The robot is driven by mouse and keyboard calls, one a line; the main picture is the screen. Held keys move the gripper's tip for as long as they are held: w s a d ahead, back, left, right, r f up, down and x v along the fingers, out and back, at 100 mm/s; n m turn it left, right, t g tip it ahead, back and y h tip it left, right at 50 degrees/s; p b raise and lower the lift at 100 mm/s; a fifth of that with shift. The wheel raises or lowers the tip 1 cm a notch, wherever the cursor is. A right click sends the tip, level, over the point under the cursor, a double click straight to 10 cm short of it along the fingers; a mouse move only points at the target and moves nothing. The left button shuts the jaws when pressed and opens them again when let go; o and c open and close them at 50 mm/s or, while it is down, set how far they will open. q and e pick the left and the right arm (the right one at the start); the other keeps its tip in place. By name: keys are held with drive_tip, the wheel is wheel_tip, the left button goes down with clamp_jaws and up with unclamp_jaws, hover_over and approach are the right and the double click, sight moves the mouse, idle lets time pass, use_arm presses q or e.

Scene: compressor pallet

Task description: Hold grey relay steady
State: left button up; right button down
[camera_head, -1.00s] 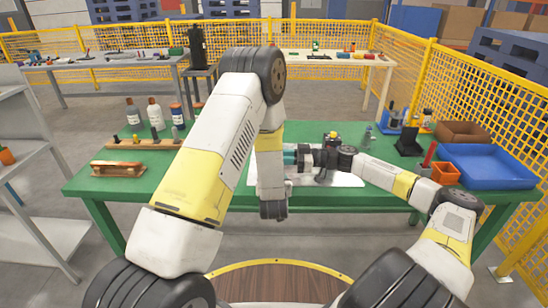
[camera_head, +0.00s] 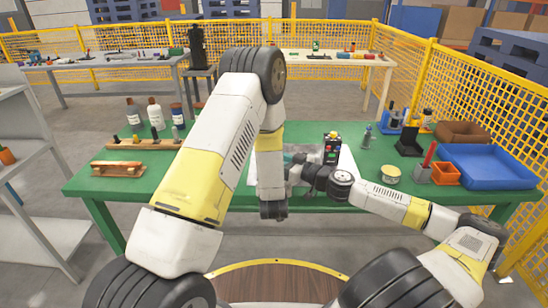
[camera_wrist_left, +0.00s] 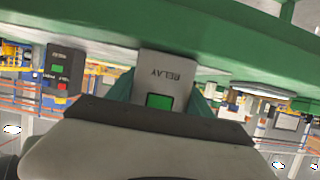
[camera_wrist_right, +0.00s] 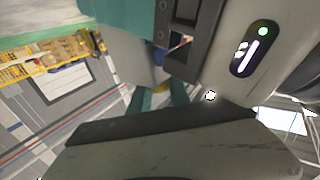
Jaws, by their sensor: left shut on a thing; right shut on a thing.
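The grey relay (camera_wrist_left: 165,75), lettered RELAY with a green square, stands between the teal fingers of my left gripper (camera_wrist_left: 166,92) in the left wrist view. The fingers are shut on it. In the head view my left arm hides the relay. My right gripper (camera_wrist_right: 163,94) is close beside my left one, with its teal fingers nearly together.
A black control box (camera_head: 331,149) with a yellow top and coloured buttons stands behind my right gripper. A round tin (camera_head: 390,174), an orange bin (camera_head: 446,174) and a blue tray (camera_head: 490,168) are to the right. A wooden rack (camera_head: 118,169) is at left on the green table (camera_head: 225,206).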

drive_tip(key=shift+f+t, duration=0.1)
drive_tip(key=shift+t, duration=0.2)
drive_tip(key=c, duration=1.2)
unclamp_jaws()
drive_tip(key=shift+d, duration=0.15)
drive_tip(key=v, duration=1.1)
drive_tip(key=shift+s+d+r, duration=0.25)
drive_tip(key=shift+s, duration=0.1)
